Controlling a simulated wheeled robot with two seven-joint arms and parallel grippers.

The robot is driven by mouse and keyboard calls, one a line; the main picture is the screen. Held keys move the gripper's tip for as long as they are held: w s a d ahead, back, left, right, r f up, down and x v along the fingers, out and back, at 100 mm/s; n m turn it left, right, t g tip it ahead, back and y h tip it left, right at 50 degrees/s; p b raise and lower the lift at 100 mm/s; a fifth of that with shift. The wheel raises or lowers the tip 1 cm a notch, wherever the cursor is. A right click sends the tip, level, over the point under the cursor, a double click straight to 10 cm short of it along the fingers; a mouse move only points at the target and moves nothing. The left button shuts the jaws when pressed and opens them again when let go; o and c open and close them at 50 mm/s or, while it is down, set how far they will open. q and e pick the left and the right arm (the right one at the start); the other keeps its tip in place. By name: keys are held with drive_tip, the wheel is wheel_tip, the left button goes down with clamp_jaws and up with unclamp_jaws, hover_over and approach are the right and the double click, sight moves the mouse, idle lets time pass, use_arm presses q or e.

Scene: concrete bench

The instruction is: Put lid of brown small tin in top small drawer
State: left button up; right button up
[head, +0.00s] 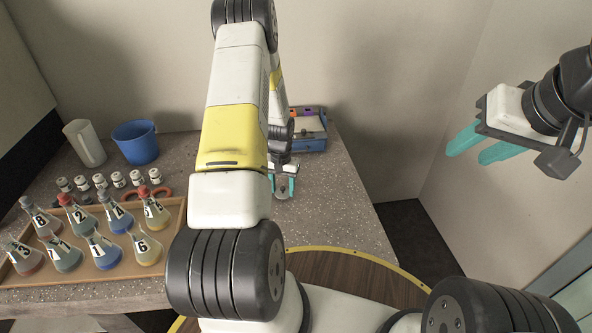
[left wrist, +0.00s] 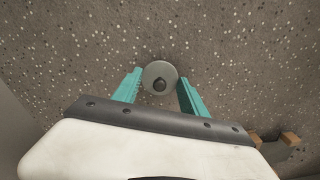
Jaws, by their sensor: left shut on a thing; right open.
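My left gripper (head: 283,184) is low over the right part of the bench, its teal fingers pointing down. In the left wrist view, the left gripper (left wrist: 158,92) is shut on a round grey lid (left wrist: 152,72) with a dark knob. The lid also shows, small, between the fingertips in the head view (head: 282,194). I cannot tell whether a tin is under it; no brown tin body shows. My right gripper (head: 480,148) is open and empty, raised at the right, away from the bench. No small drawer can be clearly made out.
A blue box (head: 318,143) with small items stands behind my left gripper, partly hidden by my arm. A wooden tray (head: 110,275) of numbered flasks, several small jars, a blue bucket (head: 136,142) and a white cylinder (head: 85,143) are left. Bare bench (head: 340,205) lies right of the gripper.

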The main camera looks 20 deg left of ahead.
use_arm(q)
drive_tip(key=shift+f, duration=0.35)
drive_tip(key=o, duration=1.3)
drive_tip(key=shift+f, duration=0.1)
